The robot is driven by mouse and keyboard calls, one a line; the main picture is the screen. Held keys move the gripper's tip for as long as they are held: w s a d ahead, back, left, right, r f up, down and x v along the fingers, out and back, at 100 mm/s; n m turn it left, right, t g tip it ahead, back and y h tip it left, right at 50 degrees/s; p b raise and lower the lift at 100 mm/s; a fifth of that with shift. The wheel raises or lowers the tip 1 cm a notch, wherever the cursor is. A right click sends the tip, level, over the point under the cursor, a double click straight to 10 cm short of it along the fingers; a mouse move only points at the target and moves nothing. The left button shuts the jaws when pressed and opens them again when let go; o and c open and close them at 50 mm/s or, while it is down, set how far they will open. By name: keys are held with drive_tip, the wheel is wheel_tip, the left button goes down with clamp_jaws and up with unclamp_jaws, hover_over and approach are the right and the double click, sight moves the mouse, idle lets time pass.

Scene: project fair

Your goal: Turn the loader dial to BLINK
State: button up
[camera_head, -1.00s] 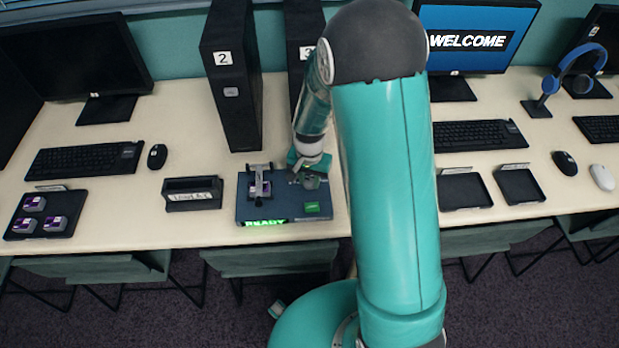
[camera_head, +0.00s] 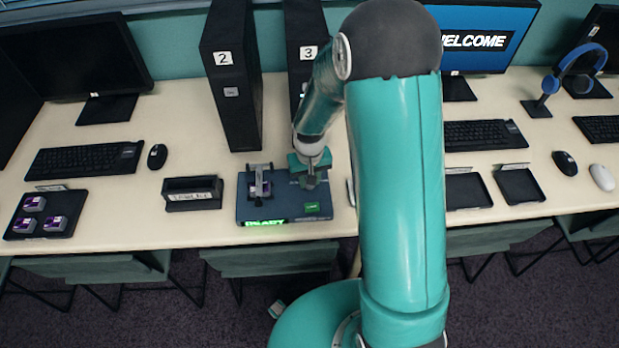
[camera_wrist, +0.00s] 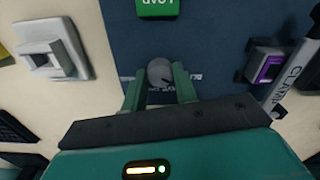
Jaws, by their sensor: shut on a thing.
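The loader (camera_head: 285,213) is a dark blue panel on the table. It has a lit green READY strip (camera_head: 264,223), a green button (camera_head: 312,207) and a clamp with a purple-and-grey module (camera_head: 260,187). My gripper (camera_head: 309,180) is over the loader's right part, pointing down. In the wrist view its fingers (camera_wrist: 160,84) are shut on the rounded grey dial (camera_wrist: 159,70). The green LOAD button (camera_wrist: 157,7) appears upside down beyond the dial. Small white lettering beside the dial is partly hidden by the fingers, so I cannot tell the dial's setting.
A dark labelled holder (camera_head: 192,204) stands left of the loader, and a tray (camera_head: 20,229) with several purple modules is farther left. Black towers (camera_head: 236,110) numbered 2 and 3 stand behind. Empty black trays (camera_head: 467,191) lie to the right, beyond my arm.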

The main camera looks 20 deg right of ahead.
drive_tip(key=shift+n, duration=1.1)
drive_tip(key=shift+r, duration=0.1)
drive_tip(key=o, duration=1)
drive_tip(key=shift+c, duration=0.2)
wheel_tip(320, 180, up, 14)
drive_tip(key=s+r+m+t, duration=0.2)
drive_tip(key=s+r+t, duration=0.3)
drive_tip(key=s+r, duration=1.2)
drive_tip(key=shift+s+r+t, duration=0.3)
drive_tip(key=shift+s+r, duration=0.1)
drive_tip(key=shift+s, duration=0.8)
